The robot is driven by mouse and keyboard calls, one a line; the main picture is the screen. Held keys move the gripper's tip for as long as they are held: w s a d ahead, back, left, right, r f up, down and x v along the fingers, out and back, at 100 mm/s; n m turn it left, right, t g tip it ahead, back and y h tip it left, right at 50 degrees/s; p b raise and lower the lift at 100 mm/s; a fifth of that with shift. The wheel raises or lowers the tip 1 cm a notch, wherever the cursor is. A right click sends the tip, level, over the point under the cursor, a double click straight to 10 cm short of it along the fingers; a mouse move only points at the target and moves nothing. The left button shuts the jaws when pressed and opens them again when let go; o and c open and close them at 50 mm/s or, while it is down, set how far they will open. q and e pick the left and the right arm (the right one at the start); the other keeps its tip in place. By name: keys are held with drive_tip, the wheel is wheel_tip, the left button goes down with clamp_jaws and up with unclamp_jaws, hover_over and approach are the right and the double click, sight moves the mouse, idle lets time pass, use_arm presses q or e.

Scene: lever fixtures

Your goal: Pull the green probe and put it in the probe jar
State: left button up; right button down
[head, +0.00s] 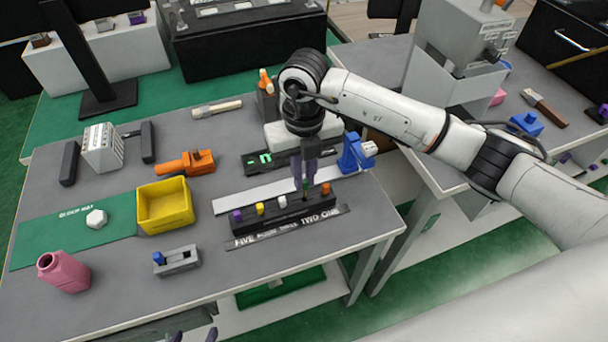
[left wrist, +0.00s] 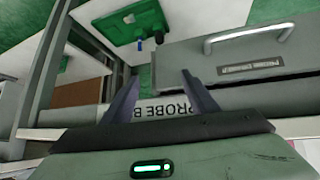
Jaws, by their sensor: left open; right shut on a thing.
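A black probe block (head: 275,227) stands near the front edge of the table, with a label strip reading FIVE to ONE. Purple (head: 237,215), yellow (head: 260,208), white (head: 283,201) and orange (head: 326,188) probes stand in it. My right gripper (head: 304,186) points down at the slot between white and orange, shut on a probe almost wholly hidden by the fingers. A pink jar (head: 65,272) stands at the table's left front. My left gripper (head: 193,336) is open and empty at the bottom edge; its spread fingers (left wrist: 162,100) also show in the left wrist view.
A blue lever fixture (head: 355,155) stands close behind the block. A drawer handle (left wrist: 248,36) shows in the left wrist view.

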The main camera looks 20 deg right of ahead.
sight(304, 179)
drive_tip(key=shift+r+p, duration=0.4)
drive_tip(key=shift+r, duration=0.35)
drive_tip(key=shift+r+p, duration=0.45)
drive_tip(key=shift+r, duration=0.5)
